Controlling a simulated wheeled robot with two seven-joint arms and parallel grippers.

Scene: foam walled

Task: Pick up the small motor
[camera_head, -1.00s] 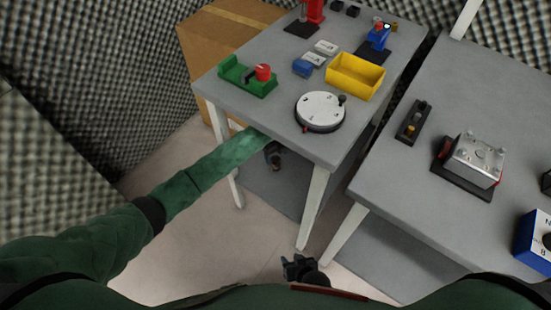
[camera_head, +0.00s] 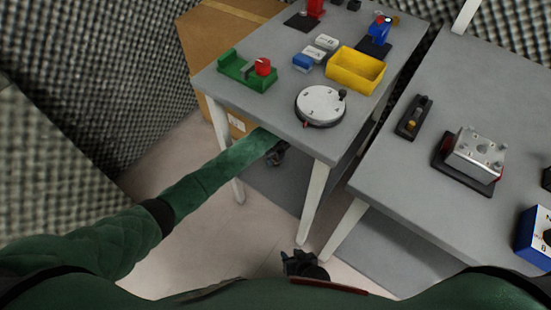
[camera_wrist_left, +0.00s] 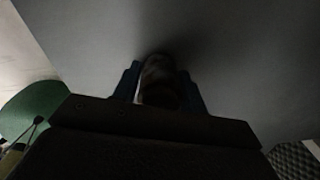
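My left arm reaches under the edge of the near grey table, and its gripper (camera_head: 277,153) is mostly in shadow there. In the left wrist view, two dark blue fingers (camera_wrist_left: 161,88) stand on either side of a dark, rounded, cylinder-like thing, probably the small motor (camera_wrist_left: 160,78), over a grey surface. A pale sliver shows by the left finger. It is too dark to tell whether the fingers press on it. In the head view the motor cannot be made out. My right gripper (camera_head: 303,264) is low at the bottom centre, dark and apart from the tables; its fingers are unclear.
The near table (camera_head: 225,95) holds a green fixture (camera_head: 240,78), a round white dial (camera_head: 318,103) and a yellow bin (camera_head: 355,72). A lower shelf (camera_head: 285,190) is beneath it. A second table (camera_head: 385,190) stands right. A cardboard box (camera_head: 205,45) is behind, left.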

